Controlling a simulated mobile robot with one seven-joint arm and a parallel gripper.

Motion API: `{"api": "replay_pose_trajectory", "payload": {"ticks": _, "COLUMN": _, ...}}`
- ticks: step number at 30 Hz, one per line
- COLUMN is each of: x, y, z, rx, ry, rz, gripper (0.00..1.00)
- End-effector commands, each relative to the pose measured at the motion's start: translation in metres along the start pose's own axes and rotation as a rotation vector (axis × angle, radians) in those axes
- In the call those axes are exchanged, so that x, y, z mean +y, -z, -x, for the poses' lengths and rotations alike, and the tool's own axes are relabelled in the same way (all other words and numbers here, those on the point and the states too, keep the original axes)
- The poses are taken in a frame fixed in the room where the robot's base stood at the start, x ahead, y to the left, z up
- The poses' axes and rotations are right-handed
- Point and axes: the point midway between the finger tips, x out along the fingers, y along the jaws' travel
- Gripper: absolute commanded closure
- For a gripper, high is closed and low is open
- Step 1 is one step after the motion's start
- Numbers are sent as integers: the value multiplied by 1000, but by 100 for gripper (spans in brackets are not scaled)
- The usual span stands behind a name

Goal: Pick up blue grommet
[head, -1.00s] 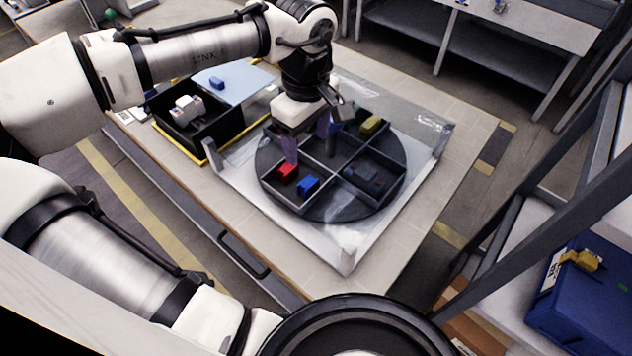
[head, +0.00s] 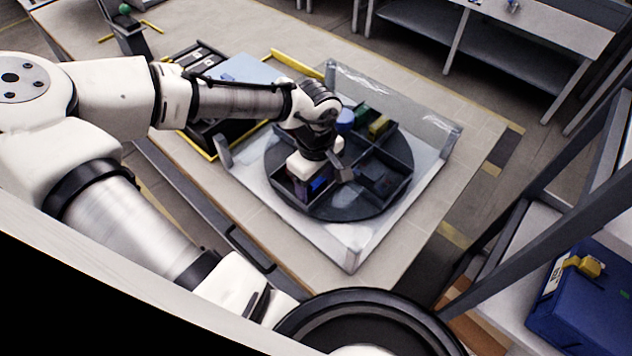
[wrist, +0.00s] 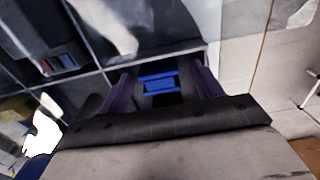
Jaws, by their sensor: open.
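The blue grommet (head: 318,184) is a small blue block in a front compartment of the round dark divided tray (head: 338,213). In the wrist view the blue grommet (wrist: 158,81) lies between the two purple fingers of my gripper (wrist: 162,88). In the head view my gripper (head: 310,184) points down into that compartment and hides much of it. The fingers are apart, with gaps showing beside the grommet. Whether they touch it cannot be told.
A blue round item (head: 345,120) and a yellow block (head: 379,126) sit in rear compartments. Compartment walls stand close around my gripper. The tray rests on a pale square base with raised corner posts (head: 351,257). A black bin (head: 207,138) stands at the left.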

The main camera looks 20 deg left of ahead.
Motion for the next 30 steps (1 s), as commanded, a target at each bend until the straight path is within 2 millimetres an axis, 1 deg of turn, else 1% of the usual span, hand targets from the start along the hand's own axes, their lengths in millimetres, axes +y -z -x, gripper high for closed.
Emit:
{"api": "replay_pose_trajectory", "payload": {"ticks": 7, "x": 0, "y": 0, "z": -2, "rx": 0, "ry": -1, "rz": 0, "gripper": 35}}
{"api": "replay_pose_trajectory", "payload": {"ticks": 19, "x": 0, "y": 0, "z": -2, "rx": 0, "ry": -1, "rz": 0, "gripper": 87}}
{"api": "replay_pose_trajectory", "payload": {"ticks": 26, "x": 0, "y": 0, "z": -1, "rx": 0, "ry": -1, "rz": 0, "gripper": 88}}
{"api": "replay_pose_trajectory", "payload": {"ticks": 30, "x": 0, "y": 0, "z": 3, "rx": 0, "ry": -1, "rz": 0, "gripper": 88}}
